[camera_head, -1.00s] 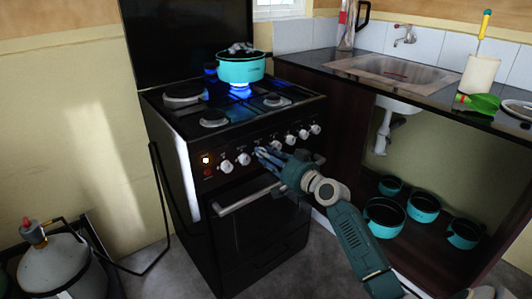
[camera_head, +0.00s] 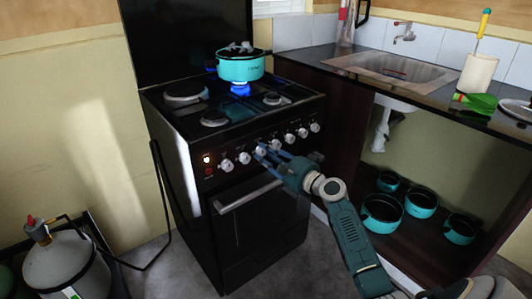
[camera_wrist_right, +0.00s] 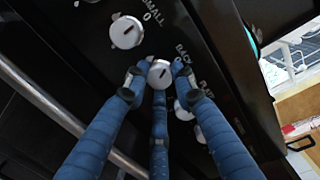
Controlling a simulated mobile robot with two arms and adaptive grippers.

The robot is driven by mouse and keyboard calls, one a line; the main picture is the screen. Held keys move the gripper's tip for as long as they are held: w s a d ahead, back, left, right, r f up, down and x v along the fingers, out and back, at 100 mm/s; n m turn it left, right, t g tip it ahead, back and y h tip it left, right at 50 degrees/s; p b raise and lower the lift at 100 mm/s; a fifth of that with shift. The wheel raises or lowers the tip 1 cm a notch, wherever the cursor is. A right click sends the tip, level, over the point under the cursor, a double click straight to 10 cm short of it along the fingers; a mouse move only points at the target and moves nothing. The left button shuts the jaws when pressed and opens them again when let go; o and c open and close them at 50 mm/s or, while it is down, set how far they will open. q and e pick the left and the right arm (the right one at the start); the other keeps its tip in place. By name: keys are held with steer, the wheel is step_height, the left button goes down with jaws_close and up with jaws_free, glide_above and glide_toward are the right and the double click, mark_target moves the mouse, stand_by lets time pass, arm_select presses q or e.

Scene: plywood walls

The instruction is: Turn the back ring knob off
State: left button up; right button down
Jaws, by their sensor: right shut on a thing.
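The black stove (camera_head: 250,205) has a row of several white knobs on its front panel. My right gripper (camera_head: 262,153) reaches the third knob from the left. In the right wrist view its blue fingers are closed around a round white knob (camera_wrist_right: 160,74), beside lettering that starts with "BACK"; the rest is hard to read. A neighbouring knob (camera_wrist_right: 126,32) is marked "SMALL". A teal pot (camera_head: 240,68) stands on a rear burner with a blue flame (camera_head: 240,89) under it. My left gripper is not in view.
The oven handle (camera_head: 248,197) runs below the knobs, close to my right gripper. A counter with a sink (camera_head: 388,75) stands at the right, with several teal pots (camera_head: 382,212) on the shelf beneath. A gas cylinder (camera_head: 65,265) stands at the lower left.

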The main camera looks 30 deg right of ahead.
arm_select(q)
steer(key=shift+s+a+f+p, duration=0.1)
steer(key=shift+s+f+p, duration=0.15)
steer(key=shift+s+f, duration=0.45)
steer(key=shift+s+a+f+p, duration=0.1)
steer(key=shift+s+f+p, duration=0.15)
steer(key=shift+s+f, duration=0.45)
arm_select(e)
steer(key=shift+d+r+m, duration=0.1)
steer(key=shift+d+m, duration=0.05)
steer(key=shift+m, duration=0.75)
steer(key=shift+d+r+m, duration=0.1)
steer(key=shift+d+m, duration=0.05)
steer(key=shift+m, duration=0.75)
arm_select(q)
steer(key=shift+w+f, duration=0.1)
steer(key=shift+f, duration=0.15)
arm_select(e)
steer(key=c, duration=1.7)
jaws_free()
steer(key=shift+o, duration=1.3)
steer(key=shift+f, duration=0.2)
steer(key=shift+s+a, duration=0.1)
steer(key=shift+s, duration=0.1)
steer(key=s+d, duration=0.2)
steer(key=s, duration=0.9)
steer(key=shift+s, duration=0.2)
steer(key=shift+a, duration=0.15)
